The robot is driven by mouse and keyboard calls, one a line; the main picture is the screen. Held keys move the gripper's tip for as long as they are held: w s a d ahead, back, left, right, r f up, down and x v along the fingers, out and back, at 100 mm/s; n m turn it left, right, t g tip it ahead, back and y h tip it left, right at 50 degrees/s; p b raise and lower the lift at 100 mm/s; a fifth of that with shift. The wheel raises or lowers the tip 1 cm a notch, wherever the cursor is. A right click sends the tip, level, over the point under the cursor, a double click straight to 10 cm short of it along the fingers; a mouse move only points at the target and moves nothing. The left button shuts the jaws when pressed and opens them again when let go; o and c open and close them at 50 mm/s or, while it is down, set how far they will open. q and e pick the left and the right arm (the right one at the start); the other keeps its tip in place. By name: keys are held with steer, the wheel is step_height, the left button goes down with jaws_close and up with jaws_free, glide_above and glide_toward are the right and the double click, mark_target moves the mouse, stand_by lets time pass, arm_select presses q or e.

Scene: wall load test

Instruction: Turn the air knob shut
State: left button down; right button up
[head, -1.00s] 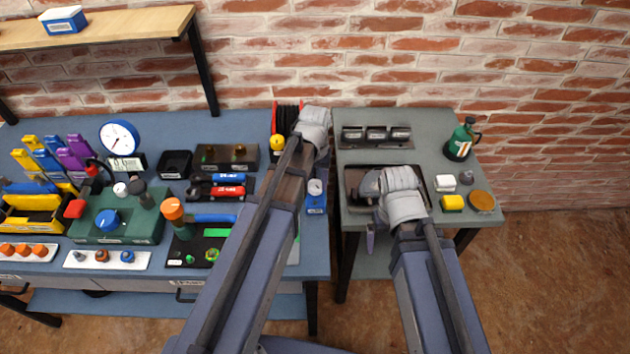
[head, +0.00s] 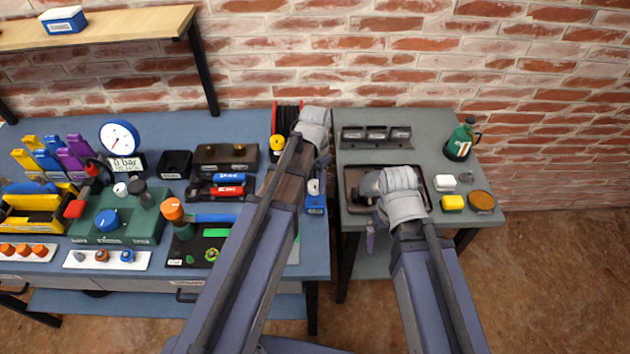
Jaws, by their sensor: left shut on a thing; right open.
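A small blue unit (head: 316,204) with a pale knob-like top (head: 313,187) stands at the right end of the blue bench. It looks like the air unit, but its label is too small to read. My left gripper (head: 322,170) reaches down at this unit's top and is shut there, seemingly on the knob. My wrist and the small size hide the exact contact. A round white gauge (head: 119,137) stands at the back left above a display (head: 127,164) that seems to read 0 bar. My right gripper (head: 370,187) is open over a dark tray (head: 431,207) on the grey table.
A red reel (head: 285,117) stands behind my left wrist. A green box with a blue knob (head: 107,221), an orange-topped tool (head: 172,209) and several small parts crowd the bench.

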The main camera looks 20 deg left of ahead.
mark_target(315, 184)
stand_by(0.4)
arm_select(q)
steer(key=shift+c, duration=1.5)
jaws_free()
steer(key=shift+r, duration=0.15)
step_height(315, 184, up, 8)
steer(key=p, duration=0.8)
steer(key=shift+f, duration=0.2)
steer(key=shift+f, duration=0.2)
step_height(315, 184, down, 8)
steer(key=b, duration=0.8)
steer(key=shift+r, duration=0.2)
